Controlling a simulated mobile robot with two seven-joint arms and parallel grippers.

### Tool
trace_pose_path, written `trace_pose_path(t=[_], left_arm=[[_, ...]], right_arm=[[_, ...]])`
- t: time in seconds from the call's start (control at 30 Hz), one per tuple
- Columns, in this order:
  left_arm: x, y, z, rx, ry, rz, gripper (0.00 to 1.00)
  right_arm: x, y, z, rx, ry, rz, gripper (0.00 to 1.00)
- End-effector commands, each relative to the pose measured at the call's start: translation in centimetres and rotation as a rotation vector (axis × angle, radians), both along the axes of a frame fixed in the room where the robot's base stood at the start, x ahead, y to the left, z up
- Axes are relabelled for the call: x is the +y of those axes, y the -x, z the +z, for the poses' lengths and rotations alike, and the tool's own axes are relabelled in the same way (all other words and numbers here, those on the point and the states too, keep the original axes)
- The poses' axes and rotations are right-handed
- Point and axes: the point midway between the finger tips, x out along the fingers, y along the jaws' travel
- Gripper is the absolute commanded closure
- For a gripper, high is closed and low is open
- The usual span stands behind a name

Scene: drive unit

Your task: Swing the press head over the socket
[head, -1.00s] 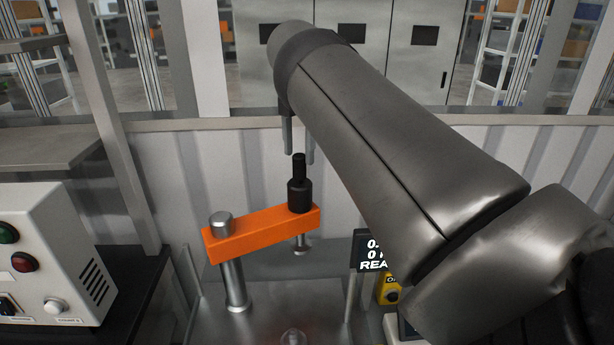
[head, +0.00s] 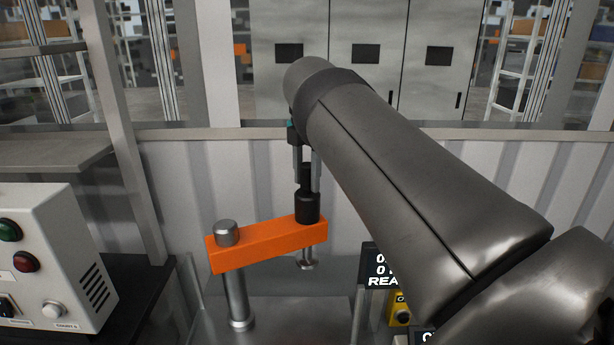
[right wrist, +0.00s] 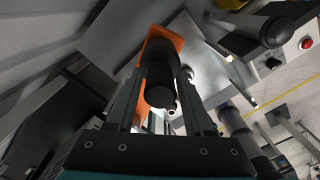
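The press head is an orange arm (head: 265,245) on a silver post (head: 236,295), with a black upright handle (head: 307,207) at its right end and a silver plunger (head: 307,258) below. My right gripper (head: 307,188) points down over the handle, one finger on each side of its thin upper part. In the right wrist view the handle (right wrist: 160,75) stands between the two open fingers (right wrist: 160,105), with the orange arm (right wrist: 160,45) behind it. I cannot tell whether either finger touches the handle. I cannot make out the socket. My left gripper is not in view.
A control box (head: 50,255) with green and red buttons stands at the left. A dark display (head: 377,270) and a yellow button box (head: 399,309) stand right of the press, near my right arm. A pale ribbed panel (head: 200,185) closes off the back.

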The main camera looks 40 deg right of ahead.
Motion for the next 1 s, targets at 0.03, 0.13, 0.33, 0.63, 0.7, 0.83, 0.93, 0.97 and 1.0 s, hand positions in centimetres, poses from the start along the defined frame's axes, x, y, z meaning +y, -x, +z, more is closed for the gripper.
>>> trace_pose_path(t=[0.03,0.13,0.33,0.63,0.7,0.83,0.93,0.97,1.0], left_arm=[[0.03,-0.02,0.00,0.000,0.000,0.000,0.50],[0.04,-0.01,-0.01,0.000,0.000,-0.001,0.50],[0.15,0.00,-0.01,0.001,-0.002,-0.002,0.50],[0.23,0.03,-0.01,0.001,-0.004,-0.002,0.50],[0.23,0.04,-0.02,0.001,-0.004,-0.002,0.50],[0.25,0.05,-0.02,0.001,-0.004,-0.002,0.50],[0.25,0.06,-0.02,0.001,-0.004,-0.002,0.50],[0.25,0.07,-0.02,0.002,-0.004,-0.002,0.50],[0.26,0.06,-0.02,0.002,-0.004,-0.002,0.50]], right_arm=[[0.00,0.00,0.00,0.000,0.000,0.000,0.54],[0.00,0.00,0.00,0.000,0.000,0.000,0.66],[-0.01,0.01,0.00,0.000,0.000,0.000,0.88],[-0.02,0.02,0.00,0.000,0.000,0.000,1.00],[-0.02,0.03,0.00,0.000,0.000,0.000,1.00],[-0.02,0.03,0.00,0.000,0.000,0.000,1.00],[-0.03,0.03,0.00,0.001,0.000,0.000,1.00],[-0.03,0.03,0.00,0.001,0.000,0.000,1.00],[-0.03,0.03,0.00,0.001,0.000,0.000,1.00]])
